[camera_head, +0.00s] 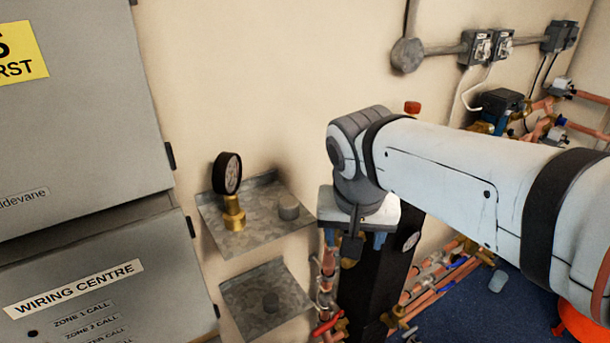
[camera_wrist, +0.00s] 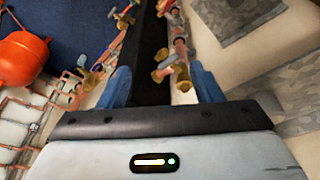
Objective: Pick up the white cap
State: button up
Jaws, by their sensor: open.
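I cannot make out a clearly white cap. A small pale grey cylinder (camera_head: 497,281) lies on the blue floor at the lower right of the head view and may be it. My gripper (camera_head: 352,243) points down, right of the shelves and apart from these pieces. In the wrist view my gripper (camera_wrist: 162,84) has its blue fingers spread, with nothing held between them.
A pressure gauge (camera_head: 229,191) stands on the upper shelf (camera_head: 250,237); the lower shelf (camera_head: 241,300) is below. Copper pipes with brass valves (camera_wrist: 172,72) run beneath my gripper. A grey cabinet (camera_head: 75,130) stands left, and a red vessel (camera_head: 585,320) is lower right.

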jog(key=m+t+p, duration=0.1)
jog(key=p, duration=0.1)
send_near(288, 201)
jog(key=f, duration=0.2)
jog(key=x, duration=0.2)
jog(key=p+x, duration=0.1)
jog(key=x, duration=0.4)
jog(key=shift+w+d, duration=0.1)
jog(key=shift+w, duration=0.25)
jog(key=shift+c, duration=0.3)
jog(key=c, duration=0.8)
jog(key=shift+c, duration=0.2)
